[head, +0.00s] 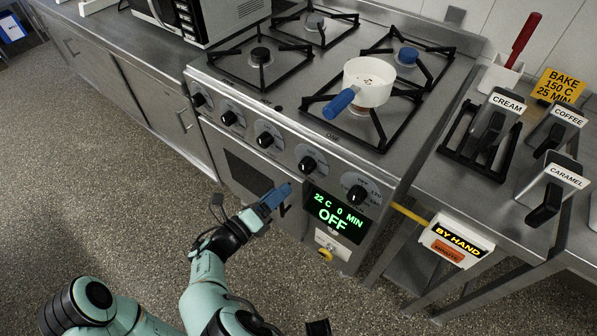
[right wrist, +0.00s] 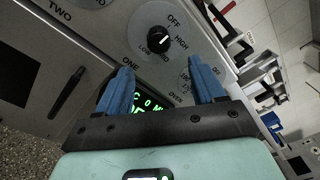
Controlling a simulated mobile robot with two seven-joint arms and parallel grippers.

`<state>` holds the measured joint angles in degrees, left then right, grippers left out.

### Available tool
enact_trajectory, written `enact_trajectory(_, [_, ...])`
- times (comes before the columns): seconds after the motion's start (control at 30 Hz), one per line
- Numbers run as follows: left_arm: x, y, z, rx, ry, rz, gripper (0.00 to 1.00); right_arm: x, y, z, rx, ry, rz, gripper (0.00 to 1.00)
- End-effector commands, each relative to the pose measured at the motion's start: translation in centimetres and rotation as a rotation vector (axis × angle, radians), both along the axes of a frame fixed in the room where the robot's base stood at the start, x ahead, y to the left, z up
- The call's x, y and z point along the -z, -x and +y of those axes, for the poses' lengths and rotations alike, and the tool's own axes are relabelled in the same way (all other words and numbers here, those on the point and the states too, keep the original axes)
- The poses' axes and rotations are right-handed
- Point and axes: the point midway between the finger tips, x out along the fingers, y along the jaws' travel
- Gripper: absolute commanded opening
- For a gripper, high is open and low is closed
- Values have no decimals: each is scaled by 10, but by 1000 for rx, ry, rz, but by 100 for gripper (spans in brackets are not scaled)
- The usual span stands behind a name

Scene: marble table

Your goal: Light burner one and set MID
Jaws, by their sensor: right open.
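The knob labelled ONE (right wrist: 153,41) is black with a white mark, ringed by OFF, HIGH, MID and LOW. In the right wrist view its mark points to the right, between OFF and HIGH as far as I can tell. In the head view I take it to be the knob (head: 307,165) left of the rightmost one. My right gripper (head: 275,197) is below and left of it, apart from the panel knobs. In the right wrist view the blue fingers (right wrist: 163,84) are spread and empty. No flame shows at the burners. My left gripper is not in view.
A white saucepan (head: 368,83) with a blue handle stands on the front right burner. A green display (head: 335,212) reads OFF. More knobs (head: 265,140) line the panel. Dispensers (head: 492,124) and a "BY HAND" box (head: 452,242) are to the right.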

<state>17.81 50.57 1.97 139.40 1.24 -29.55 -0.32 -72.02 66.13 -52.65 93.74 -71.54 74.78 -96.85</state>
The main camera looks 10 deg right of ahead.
Motion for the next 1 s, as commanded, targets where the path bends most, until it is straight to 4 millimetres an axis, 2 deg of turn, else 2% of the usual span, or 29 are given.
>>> enact_trajectory(0.03, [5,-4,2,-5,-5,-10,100,2,-7,-12,5,0,0,68])
enact_trajectory(0.2, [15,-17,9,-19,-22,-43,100,4,-27,-42,6,-2,2,68])
enact_trajectory(0.4, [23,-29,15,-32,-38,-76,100,3,-45,-67,3,-3,2,68])
enact_trajectory(0.6, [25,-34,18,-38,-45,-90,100,2,-52,-79,1,-3,2,68])
enact_trajectory(0.87, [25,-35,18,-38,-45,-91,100,1,-53,-80,1,-3,2,68])
enact_trajectory(0.9, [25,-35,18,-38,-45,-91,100,1,-53,-79,1,-3,2,62])
enact_trajectory(0.97, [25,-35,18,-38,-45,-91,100,1,-53,-79,1,-3,2,42])
enact_trajectory(1.0, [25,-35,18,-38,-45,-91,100,1,-53,-79,1,-3,2,29])
